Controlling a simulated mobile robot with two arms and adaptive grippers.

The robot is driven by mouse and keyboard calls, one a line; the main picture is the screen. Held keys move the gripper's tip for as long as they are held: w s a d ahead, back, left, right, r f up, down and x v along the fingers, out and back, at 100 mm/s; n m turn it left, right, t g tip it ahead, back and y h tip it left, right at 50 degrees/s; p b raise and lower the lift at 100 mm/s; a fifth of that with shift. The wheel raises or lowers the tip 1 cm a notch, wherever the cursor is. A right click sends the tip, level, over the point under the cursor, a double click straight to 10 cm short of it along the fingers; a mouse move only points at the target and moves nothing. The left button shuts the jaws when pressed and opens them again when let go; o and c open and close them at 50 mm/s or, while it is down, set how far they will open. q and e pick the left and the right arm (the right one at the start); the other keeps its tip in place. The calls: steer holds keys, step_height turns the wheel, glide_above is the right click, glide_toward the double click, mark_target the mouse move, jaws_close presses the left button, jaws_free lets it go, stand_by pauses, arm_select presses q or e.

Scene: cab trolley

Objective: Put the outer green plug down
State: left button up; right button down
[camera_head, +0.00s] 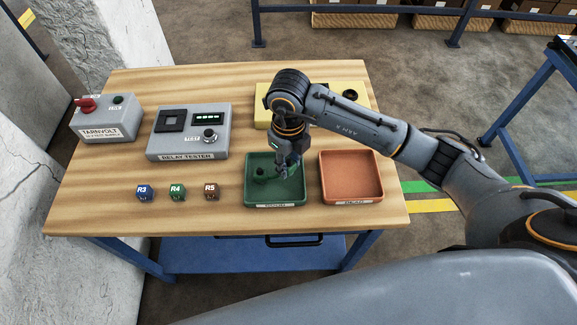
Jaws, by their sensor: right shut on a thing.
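My right gripper (284,171) reaches down over the green tray (275,201). It is shut on the outer green plug, which is hard to make out against the tray's green and the dark fingers. A small dark green piece (261,171) shows inside the tray, just left of the fingers. I cannot tell whether it is part of the held plug or a separate one, nor whether the held plug touches the tray floor. My left gripper is not in view.
An empty orange tray (350,176) stands right of the green tray. Relay blocks R3 (145,194), R4 (177,193) and R5 (211,192) sit to the left. Behind them are the relay tester (188,132) and supply box (106,119). My arm partly covers a yellow box (263,96).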

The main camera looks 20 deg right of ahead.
mark_target(289, 164)
step_height(289, 164, down, 2)
steer(key=shift+s+f+p, duration=0.1)
steer(key=shift+f+p, duration=0.05)
steer(key=shift+p, duration=0.45)
steer(key=shift+f, duration=0.25)
steer(key=shift+f, duration=0.1)
steer(key=shift+f+b, duration=0.2)
steer(key=shift+b, duration=0.1)
steer(key=c, duration=1.3)
jaws_free()
steer(key=shift+r, duration=0.1)
